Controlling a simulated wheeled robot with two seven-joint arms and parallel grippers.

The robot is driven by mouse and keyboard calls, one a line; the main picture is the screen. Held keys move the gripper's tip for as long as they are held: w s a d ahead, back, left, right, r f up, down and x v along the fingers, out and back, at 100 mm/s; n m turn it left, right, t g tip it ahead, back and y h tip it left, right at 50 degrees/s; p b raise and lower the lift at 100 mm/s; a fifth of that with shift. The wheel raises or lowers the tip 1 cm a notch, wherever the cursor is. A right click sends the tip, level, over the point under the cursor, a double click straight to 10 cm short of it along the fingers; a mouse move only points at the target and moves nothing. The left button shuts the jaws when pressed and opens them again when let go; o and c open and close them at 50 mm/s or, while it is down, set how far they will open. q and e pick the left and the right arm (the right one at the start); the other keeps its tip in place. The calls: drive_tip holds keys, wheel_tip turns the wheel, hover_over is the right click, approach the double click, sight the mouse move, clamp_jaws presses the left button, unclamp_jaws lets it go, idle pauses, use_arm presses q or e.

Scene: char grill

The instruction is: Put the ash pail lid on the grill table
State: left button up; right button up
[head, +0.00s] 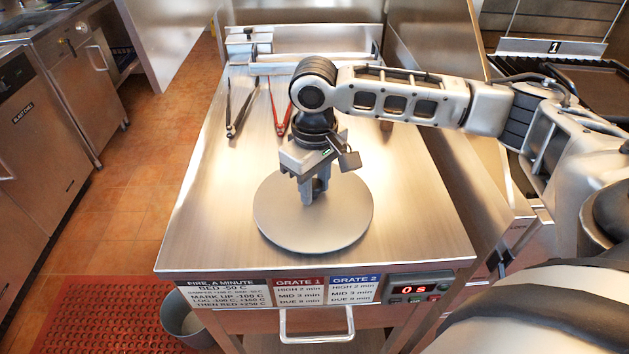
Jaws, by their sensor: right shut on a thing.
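The ash pail lid (285,222) is a flat grey disc near the front of the steel grill table (205,222). It looks level and at or very close to the tabletop; I cannot tell whether it touches. My right gripper (313,196) points down over the middle of the lid and is shut on its handle, which the fingers mostly hide. The ash pail (178,325) stands on the floor below the table's front left corner, partly hidden by the table. My left gripper is not in view.
Black tongs (237,112) and red tongs (279,108) lie farther back on the table. A metal rack (248,48) stands at the back edge. A timer panel (415,289) and labels are on the front edge. The table's left side is clear. A red mat (110,312) lies on the floor.

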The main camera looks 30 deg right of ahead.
sight(315, 185)
drive_tip(key=shift+f, duration=0.15)
drive_tip(key=o, duration=1.1)
drive_tip(key=shift+r, duration=0.55)
wheel_tip(315, 185, up, 11)
drive_tip(key=shift+r, duration=0.1)
drive_tip(key=shift+s, duration=0.1)
